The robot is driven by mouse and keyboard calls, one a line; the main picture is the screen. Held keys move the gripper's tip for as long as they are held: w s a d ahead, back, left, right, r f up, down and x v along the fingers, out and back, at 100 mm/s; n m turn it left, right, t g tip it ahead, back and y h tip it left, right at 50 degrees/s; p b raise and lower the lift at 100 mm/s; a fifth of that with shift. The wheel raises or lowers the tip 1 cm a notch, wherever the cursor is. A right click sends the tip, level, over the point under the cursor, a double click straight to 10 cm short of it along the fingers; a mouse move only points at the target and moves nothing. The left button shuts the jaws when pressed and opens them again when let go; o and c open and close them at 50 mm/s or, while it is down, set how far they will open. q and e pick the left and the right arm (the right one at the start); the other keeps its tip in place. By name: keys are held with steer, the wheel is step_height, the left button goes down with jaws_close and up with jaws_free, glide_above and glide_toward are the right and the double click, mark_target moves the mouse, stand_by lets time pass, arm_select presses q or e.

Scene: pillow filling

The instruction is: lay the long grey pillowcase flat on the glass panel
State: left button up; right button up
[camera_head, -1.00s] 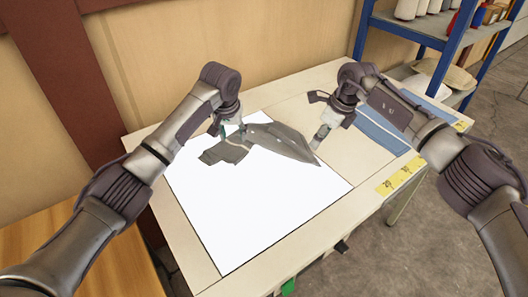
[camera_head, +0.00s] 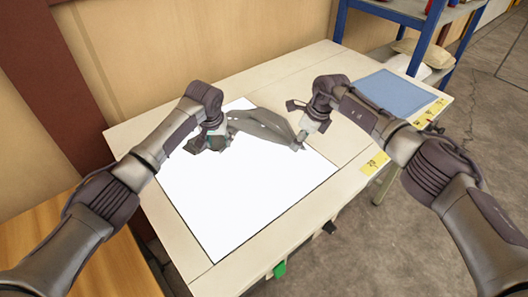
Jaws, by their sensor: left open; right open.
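The grey pillowcase (camera_head: 258,124) lies bunched and folded across the far part of the bright white glass panel (camera_head: 235,205). Its right end narrows to a point at my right gripper. My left gripper (camera_head: 212,142) is open at the pillowcase's left end and partly covers it. My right gripper (camera_head: 301,138) is open, with its fingertips at the cloth's right tip; whether they touch it I cannot tell. The near and middle parts of the panel are bare.
The panel is set in a pale table (camera_head: 335,165). A blue square (camera_head: 392,92) lies at the table's right, near yellow labels (camera_head: 375,163) on the edge. A blue shelf (camera_head: 425,40) with a sack stands behind. A wooden surface (camera_head: 95,270) is at lower left.

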arm_select(q)
steer(key=shift+f+b, duration=0.75)
arm_select(e)
steer(key=shift+f, duration=0.75)
arm_select(q)
steer(key=shift+r, duration=0.1)
arm_select(e)
steer(key=shift+r, duration=0.1)
steer(key=shift+f, duration=0.3)
steer(key=shift+f, duration=0.25)
arm_select(q)
steer(key=c, duration=0.9)
arm_select(e)
steer(key=shift+s, duration=0.1)
steer(key=c, duration=0.9)
arm_select(q)
jaws_close()
arm_select(e)
steer(key=shift+f, duration=0.1)
jaws_close()
arm_select(q)
steer(key=shift+s+r, duration=0.1)
arm_select(e)
steer(key=shift+s, duration=0.1)
